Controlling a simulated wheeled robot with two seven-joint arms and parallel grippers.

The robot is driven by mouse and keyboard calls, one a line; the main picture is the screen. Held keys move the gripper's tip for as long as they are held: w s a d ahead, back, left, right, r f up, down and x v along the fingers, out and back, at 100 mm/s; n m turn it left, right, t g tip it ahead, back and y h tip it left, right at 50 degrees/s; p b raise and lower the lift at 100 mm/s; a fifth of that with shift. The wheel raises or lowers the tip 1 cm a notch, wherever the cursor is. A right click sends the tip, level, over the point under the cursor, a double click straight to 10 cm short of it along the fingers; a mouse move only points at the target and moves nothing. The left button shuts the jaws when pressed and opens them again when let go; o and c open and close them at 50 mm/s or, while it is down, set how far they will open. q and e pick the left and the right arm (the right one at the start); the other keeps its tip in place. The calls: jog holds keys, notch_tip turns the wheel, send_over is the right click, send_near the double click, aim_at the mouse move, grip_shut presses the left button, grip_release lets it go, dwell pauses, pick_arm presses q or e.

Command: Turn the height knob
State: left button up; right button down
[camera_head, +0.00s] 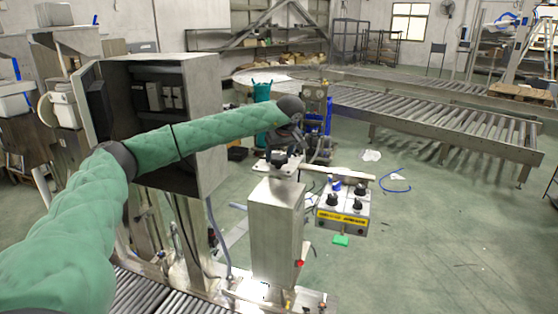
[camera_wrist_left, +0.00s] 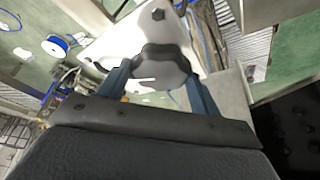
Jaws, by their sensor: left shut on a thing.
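The height knob (camera_wrist_left: 162,62) is a dark grey, lobed hand knob on a pale metal plate (camera_wrist_left: 120,35) in the left wrist view. My left gripper (camera_wrist_left: 157,78) has one blue-grey finger on each side of the knob and is shut on it. In the head view my left gripper (camera_head: 284,157) is at the top of an upright metal column (camera_head: 275,222); the knob is small and dark there and hard to tell from the gripper. My right gripper is in neither view.
A control box (camera_head: 343,208) with several black knobs and a yellow label hangs from an arm right of the column. An open grey cabinet (camera_head: 205,75) stands to the left. A roller conveyor (camera_head: 440,118) runs behind. Open floor (camera_head: 445,240) lies to the right.

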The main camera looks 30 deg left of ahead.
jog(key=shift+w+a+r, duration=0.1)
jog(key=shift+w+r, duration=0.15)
pick_arm(q)
jog(key=o, duration=1)
jog(key=shift+d+r, duration=0.1)
jog(key=shift+r, duration=0.05)
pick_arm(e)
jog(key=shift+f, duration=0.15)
pick_arm(q)
jog(key=shift+d+r+b, duration=0.1)
jog(key=shift+r+b, duration=0.2)
jog(key=shift+b, duration=0.05)
jog(key=b+v, duration=0.2)
jog(key=v, duration=0.4)
jog(key=shift+s+d+r+b, duration=0.1)
jog(key=shift+d+r+b, duration=0.1)
jog(key=shift+r+b, duration=0.2)
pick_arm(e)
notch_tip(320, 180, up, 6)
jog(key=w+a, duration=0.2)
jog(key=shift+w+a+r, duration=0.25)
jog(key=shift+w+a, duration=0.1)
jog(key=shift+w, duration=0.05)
